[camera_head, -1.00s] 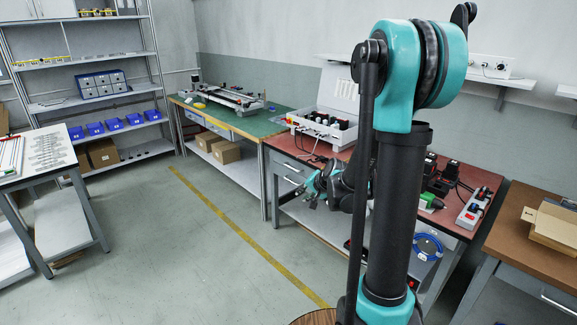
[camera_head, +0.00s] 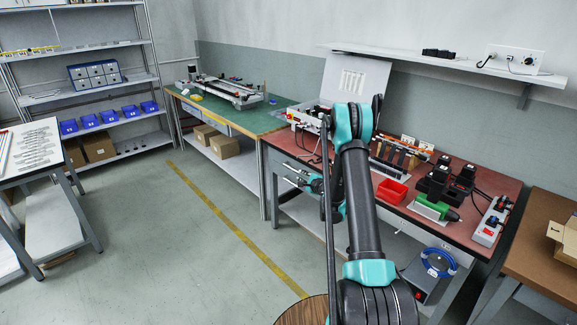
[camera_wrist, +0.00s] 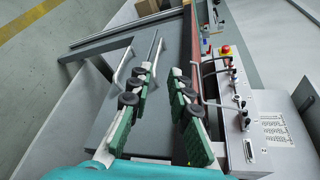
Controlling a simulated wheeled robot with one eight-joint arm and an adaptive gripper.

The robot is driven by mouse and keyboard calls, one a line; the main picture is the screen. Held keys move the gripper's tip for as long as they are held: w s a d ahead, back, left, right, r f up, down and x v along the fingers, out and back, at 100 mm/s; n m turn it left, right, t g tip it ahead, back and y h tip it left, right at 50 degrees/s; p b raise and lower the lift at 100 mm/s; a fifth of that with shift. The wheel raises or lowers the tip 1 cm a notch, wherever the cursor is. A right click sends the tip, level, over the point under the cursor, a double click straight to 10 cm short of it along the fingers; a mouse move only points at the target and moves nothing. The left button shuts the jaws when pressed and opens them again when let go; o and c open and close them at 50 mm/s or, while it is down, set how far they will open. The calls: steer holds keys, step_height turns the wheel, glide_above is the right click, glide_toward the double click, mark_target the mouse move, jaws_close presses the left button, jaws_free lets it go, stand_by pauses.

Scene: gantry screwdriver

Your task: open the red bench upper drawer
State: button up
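The red bench (camera_head: 478,182) has two grey drawers on its left front, their faces looking flush. In the wrist view, the upper drawer handle (camera_wrist: 158,48) is a thin metal bar by the red top edge, and the lower drawer handle (camera_wrist: 121,66) lies left of it. My gripper (camera_wrist: 164,73) is open, its green fingers apart with nothing clearly between them. Its left fingertip overlaps the near end of the upper handle in the picture; I cannot tell whether they touch. In the head view my arm hides part of the drawers and most of the gripper.
A white control box (camera_wrist: 240,125) with cables and a red button sits on the bench top beside my fingers. A red bin (camera_head: 391,191) and a green tool (camera_head: 433,208) lie further right. The green bench (camera_head: 262,125) stands left. The floor (camera_head: 190,245) in front is clear.

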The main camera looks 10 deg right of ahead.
mark_target(291, 168)
steer(key=shift+m, duration=0.6)
steer(key=x, duration=0.6)
steer(key=d+x, duration=0.1)
steer(key=x, duration=0.5)
steer(key=f+x, duration=0.1)
steer(key=x, duration=0.6)
steer(key=shift+w+d, duration=0.2)
steer(key=shift+d, duration=0.15)
jaws_close()
